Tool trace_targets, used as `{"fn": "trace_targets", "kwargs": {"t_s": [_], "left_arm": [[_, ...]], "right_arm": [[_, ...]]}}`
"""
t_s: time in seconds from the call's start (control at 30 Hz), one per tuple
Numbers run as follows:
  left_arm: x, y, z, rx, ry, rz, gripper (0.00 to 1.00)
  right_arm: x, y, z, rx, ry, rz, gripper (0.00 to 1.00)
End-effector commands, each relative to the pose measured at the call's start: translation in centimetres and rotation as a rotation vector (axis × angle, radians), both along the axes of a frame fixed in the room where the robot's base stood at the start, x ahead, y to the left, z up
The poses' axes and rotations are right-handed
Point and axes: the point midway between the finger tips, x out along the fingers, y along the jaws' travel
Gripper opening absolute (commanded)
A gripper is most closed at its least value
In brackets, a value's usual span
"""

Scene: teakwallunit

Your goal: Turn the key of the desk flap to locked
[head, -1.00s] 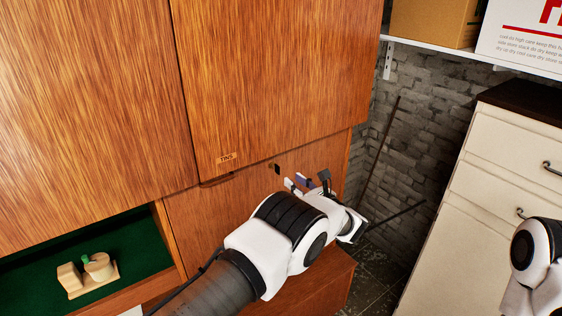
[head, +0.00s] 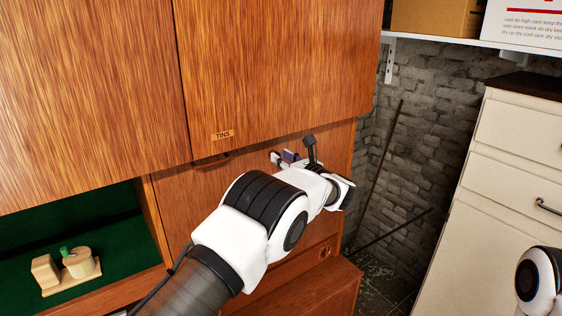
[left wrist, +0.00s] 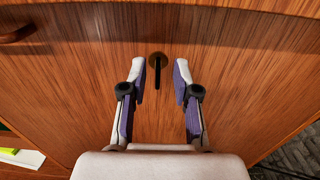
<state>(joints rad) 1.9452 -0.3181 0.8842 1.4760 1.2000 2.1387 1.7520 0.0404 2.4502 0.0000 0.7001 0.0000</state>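The desk flap (head: 183,205) is an upright wooden panel below the upper cupboard; it also fills the left wrist view (left wrist: 65,105). The dark key (left wrist: 157,72) sits in a round dark keyhole plate, its bow standing vertical. My left gripper (head: 287,156) is at the flap and hides the key in the head view. In the left wrist view my left gripper (left wrist: 160,78) is open, with one finger on each side of the key and a gap on both sides. My right gripper is out of view; only part of my right arm shows at the lower right.
The upper cupboard with a TINS label (head: 222,135) overhangs the flap. A green-lined compartment (head: 95,235) holds a small wooden stand (head: 70,272) at the left. A cream drawer cabinet (head: 500,190) stands right, with a brick-walled gap between.

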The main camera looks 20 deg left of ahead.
Motion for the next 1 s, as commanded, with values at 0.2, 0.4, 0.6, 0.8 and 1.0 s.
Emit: {"fn": "trace_targets", "kwargs": {"t_s": [0.2, 0.4, 0.6, 0.8, 1.0], "left_arm": [[0.74, 1.0, -0.08, 0.001, 0.002, 0.0, 0.3], [0.72, 0.99, -0.11, 0.001, 0.002, 0.0, 0.12], [0.73, 0.99, -0.11, 0.001, 0.002, 0.0, 0.0], [0.72, 1.01, -0.15, 0.006, 0.007, 0.001, 0.0], [0.76, 0.99, -0.28, 0.038, 0.048, 0.001, 0.0]], "right_arm": [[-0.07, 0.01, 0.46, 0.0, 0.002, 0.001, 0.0], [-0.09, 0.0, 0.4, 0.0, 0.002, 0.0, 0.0], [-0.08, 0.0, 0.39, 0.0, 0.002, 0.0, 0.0], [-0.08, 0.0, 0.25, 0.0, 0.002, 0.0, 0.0], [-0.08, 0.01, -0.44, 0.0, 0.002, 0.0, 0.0]]}}
